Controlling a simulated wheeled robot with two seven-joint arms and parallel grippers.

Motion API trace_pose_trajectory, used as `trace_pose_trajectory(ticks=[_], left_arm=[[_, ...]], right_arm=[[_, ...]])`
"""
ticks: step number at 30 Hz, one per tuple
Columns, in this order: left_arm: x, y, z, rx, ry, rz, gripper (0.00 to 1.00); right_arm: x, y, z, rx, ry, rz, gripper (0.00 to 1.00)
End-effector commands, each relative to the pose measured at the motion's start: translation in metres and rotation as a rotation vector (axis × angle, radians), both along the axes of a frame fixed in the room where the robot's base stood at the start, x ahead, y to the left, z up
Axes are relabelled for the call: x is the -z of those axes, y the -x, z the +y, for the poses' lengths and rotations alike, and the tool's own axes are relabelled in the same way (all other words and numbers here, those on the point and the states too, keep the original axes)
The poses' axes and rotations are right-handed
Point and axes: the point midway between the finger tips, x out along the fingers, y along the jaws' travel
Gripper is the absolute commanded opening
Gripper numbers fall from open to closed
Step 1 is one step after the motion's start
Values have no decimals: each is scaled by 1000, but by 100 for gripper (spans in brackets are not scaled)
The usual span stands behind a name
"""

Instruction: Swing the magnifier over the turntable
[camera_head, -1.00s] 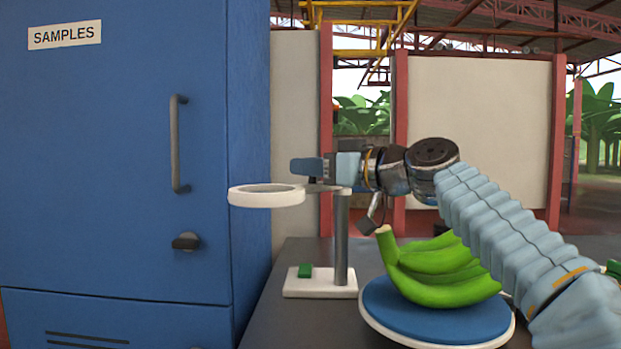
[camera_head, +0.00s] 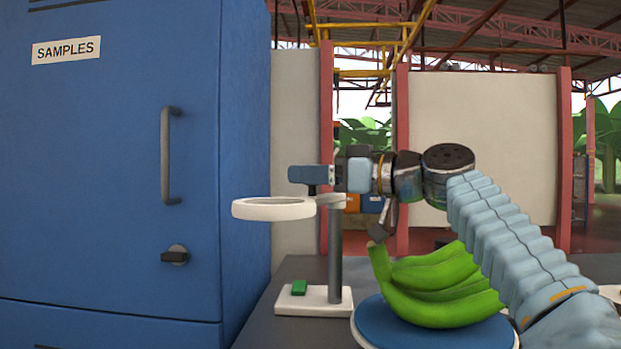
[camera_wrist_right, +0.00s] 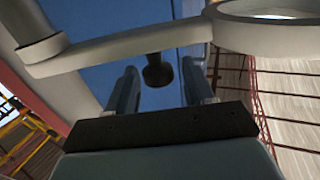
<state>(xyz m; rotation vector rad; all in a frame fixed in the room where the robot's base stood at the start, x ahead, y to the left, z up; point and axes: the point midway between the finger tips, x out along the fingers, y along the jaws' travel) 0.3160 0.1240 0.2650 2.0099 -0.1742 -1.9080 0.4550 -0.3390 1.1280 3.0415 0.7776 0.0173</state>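The magnifier is a white ring (camera_head: 273,208) on a short arm from a grey post (camera_head: 335,245) with a white base. The ring hangs left of the post, not over the turntable. The turntable (camera_head: 375,325) is blue with a white rim and carries green bananas (camera_head: 435,285). My right gripper (camera_head: 305,175) is just above the magnifier's arm. In the right wrist view its two fingers (camera_wrist_right: 160,90) are apart, with a dark knob (camera_wrist_right: 157,72) of the magnifier's arm between them; contact cannot be told. My left gripper is out of view.
A blue cabinet (camera_head: 110,230) marked SAMPLES, with a handle and a dark knob, stands close on the left. My right arm reaches across above the bananas.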

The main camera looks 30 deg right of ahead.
Motion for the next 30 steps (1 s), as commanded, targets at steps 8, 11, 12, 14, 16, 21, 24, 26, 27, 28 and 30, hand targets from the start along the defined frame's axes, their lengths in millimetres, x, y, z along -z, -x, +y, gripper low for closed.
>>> trace_pose_trajectory(ticks=[8, 11, 12, 14, 16, 21, 24, 26, 27, 28, 30], left_arm=[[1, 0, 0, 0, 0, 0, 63], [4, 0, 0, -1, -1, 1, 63], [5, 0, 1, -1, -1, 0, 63], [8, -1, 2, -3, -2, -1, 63], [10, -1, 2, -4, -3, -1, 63], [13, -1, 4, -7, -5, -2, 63], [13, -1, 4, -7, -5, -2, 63], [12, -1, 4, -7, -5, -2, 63], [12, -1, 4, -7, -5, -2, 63], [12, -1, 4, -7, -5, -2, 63], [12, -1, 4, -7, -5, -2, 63]], right_arm=[[3, 0, 0, -3, 0, 7, 52], [4, 7, -4, -3, 1, 8, 52], [5, 12, -7, -3, 0, 7, 52], [5, 23, -13, -1, 2, 6, 52], [5, 38, -21, 0, 2, 5, 52], [4, 75, -42, -1, 0, 4, 52], [3, 94, -52, -1, 0, 4, 52], [3, 102, -57, -2, 0, 4, 52], [3, 107, -60, -1, 1, 5, 52], [3, 110, -61, -2, 1, 5, 52], [3, 116, -64, -2, -1, 5, 52]])
